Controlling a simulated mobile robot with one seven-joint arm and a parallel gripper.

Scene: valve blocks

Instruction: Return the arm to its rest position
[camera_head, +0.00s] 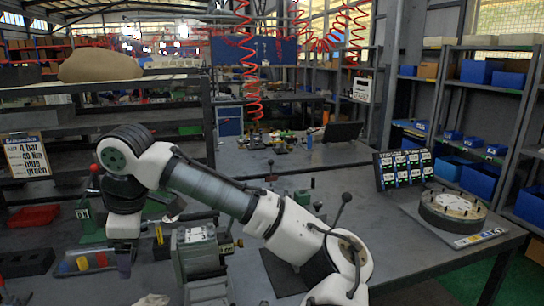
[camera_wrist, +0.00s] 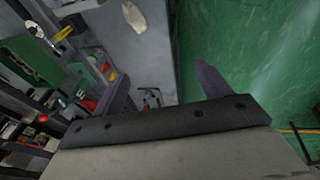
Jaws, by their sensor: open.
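My white and grey arm (camera_head: 215,188) reaches across the workbench from the lower right to the left in the head view. Its wrist bends down at the left, and my gripper (camera_head: 124,262) points downward there, partly hidden by its own housing. In the wrist view my gripper (camera_wrist: 163,85) has its two dark fingers spread apart, with nothing between them. Behind the fingers are a grey surface and a green surface (camera_wrist: 260,60). I cannot tell whether the gripper touches anything.
A grey block-like fixture (camera_head: 201,262) stands close beside my gripper. A red-handled green device (camera_head: 92,215) and a box with coloured pieces (camera_head: 84,264) lie left. A round turntable (camera_head: 452,206) and a label panel (camera_head: 404,168) stand right. The right bench top (camera_head: 400,245) has free room.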

